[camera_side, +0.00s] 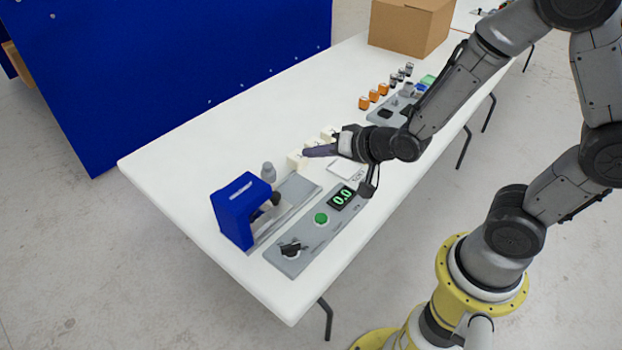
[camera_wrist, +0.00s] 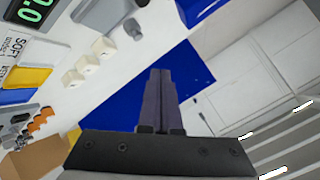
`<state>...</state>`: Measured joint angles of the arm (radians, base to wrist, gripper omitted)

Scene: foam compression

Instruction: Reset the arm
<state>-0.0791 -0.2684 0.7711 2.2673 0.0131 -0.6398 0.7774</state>
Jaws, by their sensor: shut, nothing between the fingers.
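My gripper (camera_side: 306,152) is shut and empty, raised above the white table near its middle, with its fingers pointing left in the side view. Its dark fingers (camera_wrist: 160,75) lie together in the wrist view. In the side view, the blue press (camera_side: 243,211) stands at the table's near left end, apart from my gripper. The grey control panel (camera_side: 290,257) in front of it carries a dark knob (camera_side: 291,249), a green button (camera_side: 321,218) and a display (camera_side: 342,197) reading 0.0. Several cream blocks (camera_wrist: 82,68) stand in a row; my gripper partly hides them in the side view.
Several orange blocks (camera_side: 364,102) and dark cylinders (camera_side: 398,76) stand farther back. A cardboard box (camera_side: 398,25) is at the far end. A blue partition (camera_side: 170,70) runs along the table's far side. The white table (camera_side: 180,155) is bare at left.

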